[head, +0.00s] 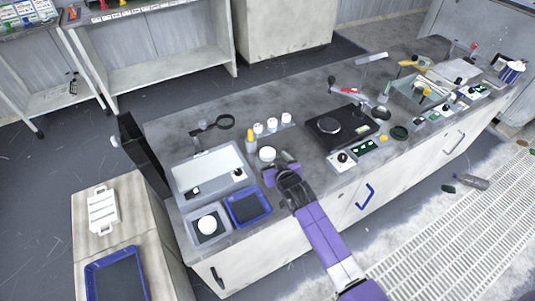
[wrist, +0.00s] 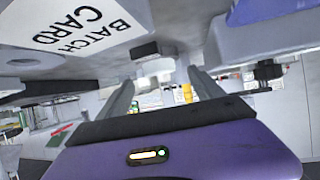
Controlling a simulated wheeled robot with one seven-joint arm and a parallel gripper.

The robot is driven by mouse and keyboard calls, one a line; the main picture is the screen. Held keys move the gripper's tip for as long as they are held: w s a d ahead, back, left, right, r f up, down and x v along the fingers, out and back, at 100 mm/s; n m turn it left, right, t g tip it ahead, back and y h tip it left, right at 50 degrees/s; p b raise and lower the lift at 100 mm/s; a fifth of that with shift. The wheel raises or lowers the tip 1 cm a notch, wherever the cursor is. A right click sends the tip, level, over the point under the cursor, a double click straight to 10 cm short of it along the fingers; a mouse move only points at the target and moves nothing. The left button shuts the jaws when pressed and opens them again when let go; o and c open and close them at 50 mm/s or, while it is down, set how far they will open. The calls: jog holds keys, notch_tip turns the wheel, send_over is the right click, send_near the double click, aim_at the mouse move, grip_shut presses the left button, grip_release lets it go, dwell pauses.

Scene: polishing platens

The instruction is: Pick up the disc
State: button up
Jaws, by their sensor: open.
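Two round things could be the disc, and I cannot tell which is meant. A white disc (head: 207,224) lies on a grey square holder at the near left of the bench. Neither disc is clearly seen there.
A blue-rimmed tray (head: 248,221) and a white basin (head: 185,178) are left of my gripper. Small white bottles (head: 272,124) stand behind it. In the wrist view a batch card (wrist: 85,25) appears upside down. Tools crowd the bench's right end.

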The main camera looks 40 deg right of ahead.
aim_at(267, 152)
jog(key=shift+x, duration=2.2)
jog(key=shift+c, duration=0.3)
jog(key=c, duration=1.5)
jog(key=shift+r, duration=0.1)
grip_shut()
jog(key=shift+r, duration=0.1)
